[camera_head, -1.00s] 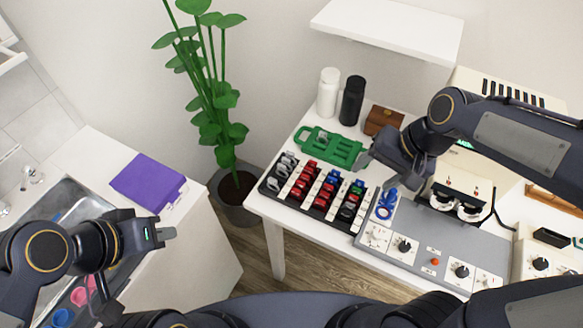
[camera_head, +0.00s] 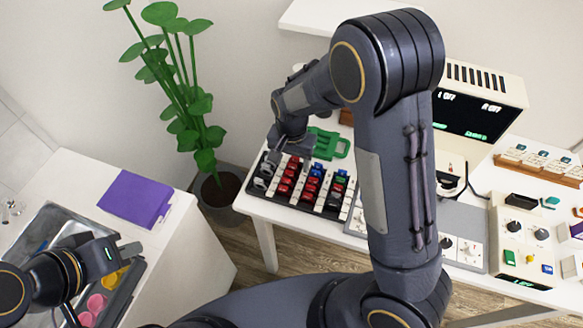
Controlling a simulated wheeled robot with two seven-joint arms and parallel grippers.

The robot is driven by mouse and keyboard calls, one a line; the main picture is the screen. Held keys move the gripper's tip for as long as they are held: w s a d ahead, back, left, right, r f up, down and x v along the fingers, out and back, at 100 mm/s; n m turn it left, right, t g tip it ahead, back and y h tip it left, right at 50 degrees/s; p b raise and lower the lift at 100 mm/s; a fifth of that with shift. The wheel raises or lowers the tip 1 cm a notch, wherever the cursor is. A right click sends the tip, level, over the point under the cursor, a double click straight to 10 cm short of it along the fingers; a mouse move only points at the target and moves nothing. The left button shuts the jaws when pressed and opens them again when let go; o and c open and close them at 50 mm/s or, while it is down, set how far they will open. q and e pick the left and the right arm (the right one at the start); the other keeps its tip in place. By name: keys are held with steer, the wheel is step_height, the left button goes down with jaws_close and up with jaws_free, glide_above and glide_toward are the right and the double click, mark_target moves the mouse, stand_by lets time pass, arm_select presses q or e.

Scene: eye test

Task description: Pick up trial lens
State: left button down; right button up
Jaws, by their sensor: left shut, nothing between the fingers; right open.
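The trial lenses (camera_head: 313,182) stand in rows in a black rack (camera_head: 300,203) on the white table. They have grey, red, blue, green and black parts, with white strips between the rows. My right gripper (camera_head: 284,165) is open above the back left part of the rack, near the grey lenses (camera_head: 262,176). Its hand hides some of the back row, and I cannot tell whether the fingers touch a lens. My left gripper (camera_head: 131,250) is shut and empty over the sink counter at the left, far from the rack.
A green tray (camera_head: 331,144) lies behind the rack, partly hidden. My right arm covers much of the grey control panel (camera_head: 460,217). A cream machine with a screen (camera_head: 473,112) stands behind.

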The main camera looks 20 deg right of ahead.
step_height(320, 180, down, 2)
steer(key=shift+f, duration=0.1)
steer(key=c, duration=1.1)
steer(key=shift+o, duration=0.2)
